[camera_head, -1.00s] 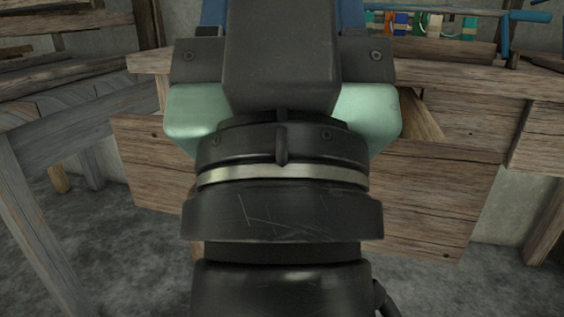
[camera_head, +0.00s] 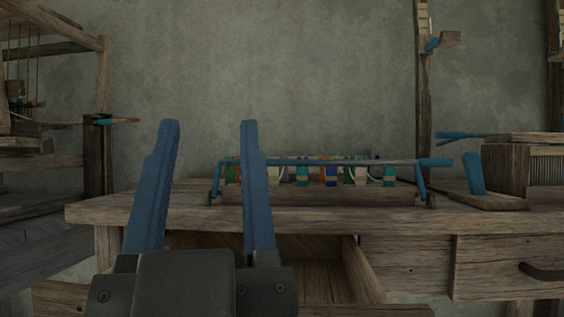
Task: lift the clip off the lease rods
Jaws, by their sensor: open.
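My gripper (camera_head: 208,124) is in the lower left-middle of the head view. Its two blue fingers point up and stand wide apart, with nothing between them. They are seen against the grey wall and the front of a wooden bench. I cannot make out the clip or the lease rods for certain in this view. Part of a wooden loom frame (camera_head: 98,160) stands at the left edge, with hanging cords and a small teal-marked piece on its post.
The wooden bench (camera_head: 130,209) has an open drawer (camera_head: 320,280) right of my gripper. On it stand a rack of colourful spools (camera_head: 320,198) under a blue-ended bar (camera_head: 400,162) and a wooden box (camera_head: 505,165) at right. The air above the bench's left part is clear.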

